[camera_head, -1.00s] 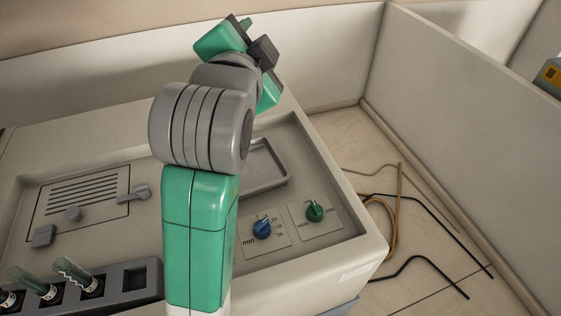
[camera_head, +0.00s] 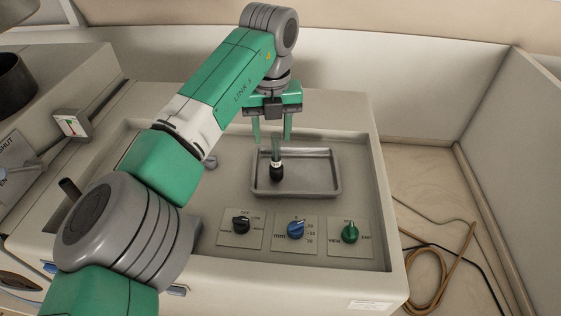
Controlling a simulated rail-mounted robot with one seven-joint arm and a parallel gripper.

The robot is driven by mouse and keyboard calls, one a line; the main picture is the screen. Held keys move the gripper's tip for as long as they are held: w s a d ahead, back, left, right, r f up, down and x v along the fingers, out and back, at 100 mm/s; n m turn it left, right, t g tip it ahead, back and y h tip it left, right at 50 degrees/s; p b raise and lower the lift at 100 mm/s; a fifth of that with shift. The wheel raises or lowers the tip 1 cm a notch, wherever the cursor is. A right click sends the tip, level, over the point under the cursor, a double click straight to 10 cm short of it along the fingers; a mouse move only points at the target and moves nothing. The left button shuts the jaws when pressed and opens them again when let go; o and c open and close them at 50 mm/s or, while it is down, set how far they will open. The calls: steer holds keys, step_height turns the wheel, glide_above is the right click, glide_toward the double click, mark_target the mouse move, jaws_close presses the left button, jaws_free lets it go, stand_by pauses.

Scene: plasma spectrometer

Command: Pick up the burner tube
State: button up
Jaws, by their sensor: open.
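A burner tube (camera_head: 276,170) stands upright on the shallow grey tray (camera_head: 315,190), toward its left side. It has a black base, a pale band and a greenish, see-through top. My gripper (camera_head: 272,137) is just above the tube and points down. Its two green fingers are apart, with nothing seen held between them. The tube's top reaches up close to the fingertip level in the picture. I cannot tell whether it is between the fingers or in front of or behind them.
Black (camera_head: 241,223), blue (camera_head: 296,230) and green (camera_head: 349,232) knobs sit on the panel in front of the tray. My arm covers the panel's left part. Brown and black cables (camera_head: 440,262) lie to the right. A pale wall stands behind.

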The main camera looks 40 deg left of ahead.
mark_target(276, 150)
steer(key=shift+w+d+f+p, duration=0.15)
steer(key=shift+f+p, duration=0.35)
steer(key=shift+f, duration=0.95)
steer(key=shift+w+d+f+p, duration=0.1)
steer(key=shift+f+p, duration=0.4)
steer(key=shift+f, duration=0.9)
jaws_close()
